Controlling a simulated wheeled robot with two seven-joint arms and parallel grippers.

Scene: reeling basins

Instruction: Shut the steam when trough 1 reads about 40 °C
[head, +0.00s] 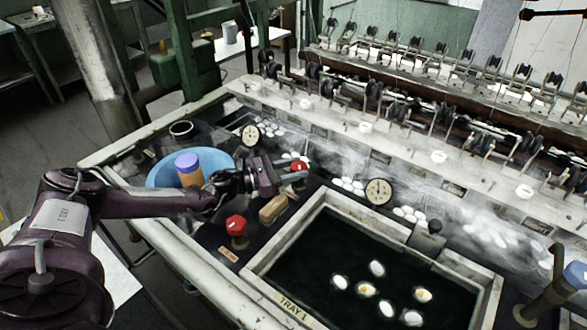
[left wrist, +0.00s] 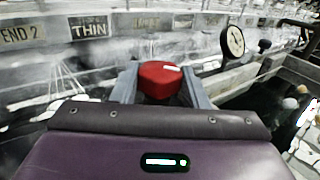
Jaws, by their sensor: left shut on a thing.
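My left gripper (head: 288,172) reaches over the bench from the left and is shut on a red valve knob (head: 299,165). In the left wrist view the red knob (left wrist: 160,80) sits between the two grey fingers (left wrist: 162,88) and has a white mark on top. A second red knob (head: 236,225) stands apart, nearer the front. One round dial (head: 379,191) stands behind the dark basin, and another dial (head: 251,136) is further left. A dial (left wrist: 232,41) also shows in the left wrist view. The dial readings are too small to tell. My right gripper is not in view.
A dark water basin (head: 255,284) labelled TRAY 1 holds several white cocoons. A blue bowl (head: 160,176) with an orange, purple-topped container (head: 188,170) stands beside my left arm. A brown brush-like block (head: 273,208) lies between the knobs. Steam drifts over the rear trough.

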